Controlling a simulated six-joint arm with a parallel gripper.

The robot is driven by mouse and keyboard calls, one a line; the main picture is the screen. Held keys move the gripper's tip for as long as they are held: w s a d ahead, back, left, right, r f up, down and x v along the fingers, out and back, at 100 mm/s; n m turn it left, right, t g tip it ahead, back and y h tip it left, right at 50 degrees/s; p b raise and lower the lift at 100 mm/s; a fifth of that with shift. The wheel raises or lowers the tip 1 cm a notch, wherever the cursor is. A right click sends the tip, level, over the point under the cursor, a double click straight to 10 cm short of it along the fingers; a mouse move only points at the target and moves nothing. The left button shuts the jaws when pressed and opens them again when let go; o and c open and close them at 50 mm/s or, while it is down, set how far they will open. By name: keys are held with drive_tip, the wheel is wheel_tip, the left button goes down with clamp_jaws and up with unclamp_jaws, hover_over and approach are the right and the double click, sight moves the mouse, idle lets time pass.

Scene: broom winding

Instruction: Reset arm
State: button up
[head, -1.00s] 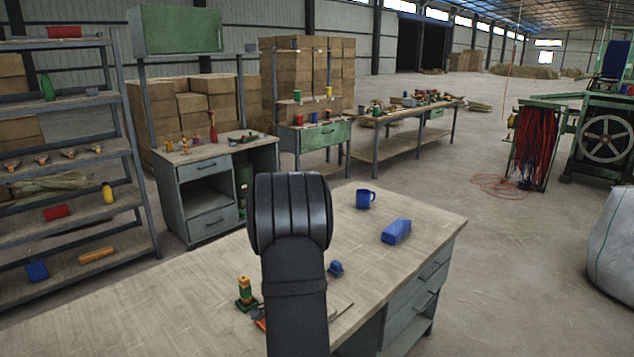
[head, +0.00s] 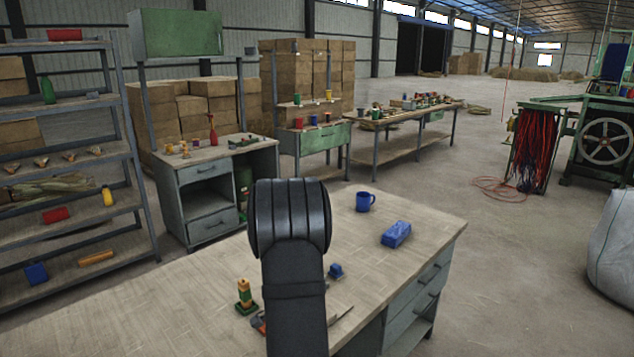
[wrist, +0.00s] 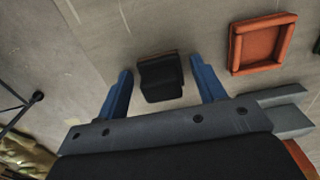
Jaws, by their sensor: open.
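My gripper (wrist: 160,67) shows in the wrist view with two blue fingers spread wide apart. A black block-like thing (wrist: 160,78) appears between the fingers, with a gap on each side; I cannot tell how far below them it is. An orange square tray (wrist: 235,50) lies to the right of the right finger. In the head view my black arm stands upright in front of the wooden workbench (head: 420,218), and the gripper itself is hidden.
On the workbench are a blue mug (head: 365,202), a blue box (head: 396,234), a small blue item (head: 335,271) and a green-and-yellow stacked piece (head: 244,296). Shelves (head: 125,210) stand at left. The bench's right part is mostly clear.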

wheel_tip(320, 180, up, 13)
wheel_tip(320, 180, down, 13)
drive_tip(key=shift+r, duration=0.1)
wheel_tip(320, 180, up, 4)
drive_tip(key=shift+w+r, duration=0.1)
drive_tip(key=shift+r, duration=0.15)
drive_tip(key=s+d+r, duration=0.5)
drive_tip(key=d+r, duration=0.2)
drive_tip(key=d, duration=0.4)
drive_tip(key=w+a+r, duration=0.4)
drive_tip(key=w+a, duration=0.3)
drive_tip(key=w, duration=0.4)
drive_tip(key=w+a+r, duration=0.5)
drive_tip(key=w+a, duration=0.2)
drive_tip(key=w, duration=0.5)
drive_tip(key=shift+w+a, duration=0.15)
drive_tip(key=shift+a, duration=0.15)
drive_tip(key=shift+o, duration=0.5)
